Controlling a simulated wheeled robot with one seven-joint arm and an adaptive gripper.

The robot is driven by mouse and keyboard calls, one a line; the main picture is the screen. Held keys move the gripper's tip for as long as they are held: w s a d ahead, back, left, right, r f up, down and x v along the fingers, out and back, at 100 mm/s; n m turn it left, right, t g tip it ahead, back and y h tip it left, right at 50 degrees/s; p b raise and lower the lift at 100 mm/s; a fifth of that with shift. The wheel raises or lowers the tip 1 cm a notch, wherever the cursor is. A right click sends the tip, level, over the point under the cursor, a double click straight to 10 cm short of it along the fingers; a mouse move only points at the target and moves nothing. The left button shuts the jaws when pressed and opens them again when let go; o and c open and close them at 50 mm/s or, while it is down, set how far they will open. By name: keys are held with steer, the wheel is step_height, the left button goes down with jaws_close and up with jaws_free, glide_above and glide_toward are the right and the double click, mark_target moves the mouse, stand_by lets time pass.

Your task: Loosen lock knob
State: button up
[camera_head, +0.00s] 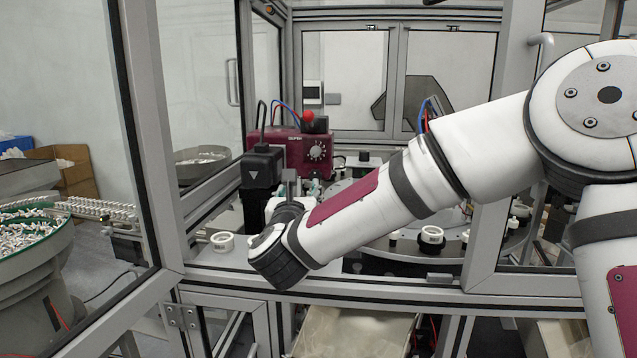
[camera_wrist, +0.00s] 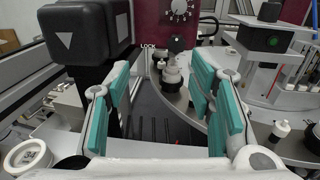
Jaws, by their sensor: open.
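The word LOCK shows in the wrist view on the lower edge of a maroon control box (camera_wrist: 150,22). Beside the word, to its right, is a small black knob (camera_wrist: 177,44), which I take to be the lock knob; its tightness cannot be told. The box also shows in the head view (camera_head: 288,150), where my arm hides its lower part and I cannot make out the knob. My gripper (camera_wrist: 162,85) is open and empty, its teal pads spread left and right below the knob. The knob lies beyond the fingertips and apart from them.
A black block with a white triangle (camera_wrist: 85,30) stands close left of my gripper. A white and metal fitting (camera_wrist: 172,76) stands below the knob. The round table (camera_head: 405,250) carries several white parts. A white ring part (camera_head: 222,241) lies at the left. Frame posts surround the cell.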

mark_target(315, 176)
steer(key=w+m, duration=0.1)
steer(key=w, duration=0.3)
steer(key=w+d+m+h, duration=0.1)
steer(key=w, duration=0.4)
steer(key=w+f+m, duration=0.1)
steer(key=w, duration=0.4)
steer(key=shift+w+d+m+h, duration=0.15)
steer(key=shift+d+m+h, duration=0.15)
steer(key=shift+d+h, duration=0.1)
steer(key=shift+c, duration=0.3)
steer(key=c, duration=1.1)
